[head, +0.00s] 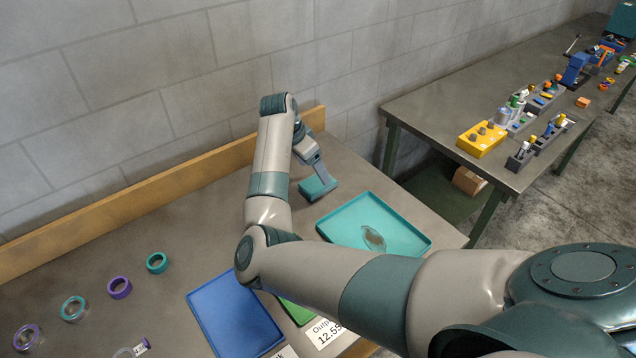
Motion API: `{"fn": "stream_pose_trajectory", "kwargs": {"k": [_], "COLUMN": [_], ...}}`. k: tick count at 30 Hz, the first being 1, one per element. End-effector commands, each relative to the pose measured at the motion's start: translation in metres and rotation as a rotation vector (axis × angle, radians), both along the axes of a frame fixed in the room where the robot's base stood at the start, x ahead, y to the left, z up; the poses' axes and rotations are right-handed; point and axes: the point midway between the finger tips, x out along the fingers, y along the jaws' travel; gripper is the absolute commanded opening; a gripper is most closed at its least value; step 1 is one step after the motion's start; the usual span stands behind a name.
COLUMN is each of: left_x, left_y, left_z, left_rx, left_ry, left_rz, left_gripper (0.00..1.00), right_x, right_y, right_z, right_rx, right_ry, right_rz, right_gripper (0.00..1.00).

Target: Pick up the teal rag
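My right arm comes in from the right and reaches across to the back of the bench. Its gripper (317,182) is at the far end, low over the bench by the wooden back board. A small teal block-like shape (319,189) shows at the gripper's end. I cannot tell whether it is the teal rag or part of the gripper. The fingertips are too small and hidden to read. No other thing that looks like a teal rag shows. My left gripper is not in view.
A teal tray (418,240) holding a small brownish object (373,238) lies right of the arm. A blue tray (232,312) and a partly hidden green tray (297,312) lie in front. Several rings (119,288) stand at left. A second bench (440,107) carries tools and bins.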

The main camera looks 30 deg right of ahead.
Motion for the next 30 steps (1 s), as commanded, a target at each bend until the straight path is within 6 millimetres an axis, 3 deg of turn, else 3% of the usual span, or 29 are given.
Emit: {"fn": "stream_pose_trajectory", "kwargs": {"k": [14,21,30], "left_x": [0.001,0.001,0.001], "left_y": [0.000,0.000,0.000], "left_z": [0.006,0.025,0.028], "left_rx": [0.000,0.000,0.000], "left_ry": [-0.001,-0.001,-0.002], "left_rz": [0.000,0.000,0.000], "left_gripper": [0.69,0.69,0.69], "right_x": [0.000,-0.003,-0.002], "right_y": [0.000,-0.003,-0.011], "right_z": [-0.006,-0.032,-0.053], "right_rx": [0.001,0.001,0.001], "right_ry": [0.002,0.003,-0.001], "right_rz": [0.001,0.002,0.000], "right_gripper": [0.73,0.73,0.73]}}
